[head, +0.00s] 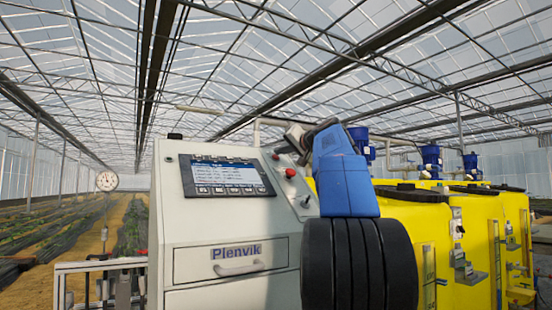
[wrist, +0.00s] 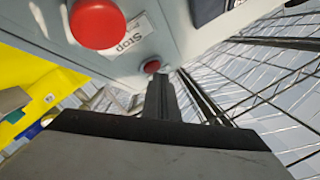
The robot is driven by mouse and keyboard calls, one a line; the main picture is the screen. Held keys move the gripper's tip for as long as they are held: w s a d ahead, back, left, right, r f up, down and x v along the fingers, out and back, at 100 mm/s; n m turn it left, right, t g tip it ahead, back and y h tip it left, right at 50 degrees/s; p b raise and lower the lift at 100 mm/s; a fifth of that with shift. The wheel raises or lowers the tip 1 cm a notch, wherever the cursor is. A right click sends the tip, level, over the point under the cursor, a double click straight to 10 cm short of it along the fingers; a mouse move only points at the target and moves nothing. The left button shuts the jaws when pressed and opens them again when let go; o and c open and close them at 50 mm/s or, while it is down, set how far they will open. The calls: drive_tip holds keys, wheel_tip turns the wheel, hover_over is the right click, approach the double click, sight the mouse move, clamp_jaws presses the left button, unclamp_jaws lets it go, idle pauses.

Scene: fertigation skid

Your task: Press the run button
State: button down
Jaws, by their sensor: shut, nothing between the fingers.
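The control cabinet (head: 225,215) carries a screen (head: 228,178) and, to its right, a red mushroom button (head: 291,172). In the wrist view, a large red button (wrist: 97,24) has a label reading "Stop" beside it. A smaller red button (wrist: 151,66) lies past it, close to my fingertips. No button marked as run can be read; my gripper may hide part of the panel. My gripper (head: 286,146) is at the cabinet's upper right, above the mushroom button. In the wrist view its fingers (wrist: 161,80) are together and empty; I cannot tell whether they touch the panel.
A drawer with a handle (head: 240,268) is below the screen. Yellow tanks (head: 430,245) with blue motors (head: 430,156) stand to the right of the cabinet. A round gauge (head: 107,181) is at the left.

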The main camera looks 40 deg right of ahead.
drive_tip(key=shift+w+d+f, duration=0.1)
drive_tip(key=shift+w+f, duration=0.15)
drive_tip(key=shift+f, duration=0.05)
idle(0.9)
drive_tip(key=shift+s+r, duration=0.5)
drive_tip(key=shift+r, duration=0.1)
drive_tip(key=s+r, duration=0.1)
drive_tip(key=r, duration=0.1)
drive_tip(key=s+a+r, duration=0.1)
drive_tip(key=s, duration=0.1)
drive_tip(key=shift+s+r, duration=0.15)
drive_tip(key=shift+r, duration=0.2)
idle(0.4)
drive_tip(key=shift+s, duration=0.1)
idle(0.5)
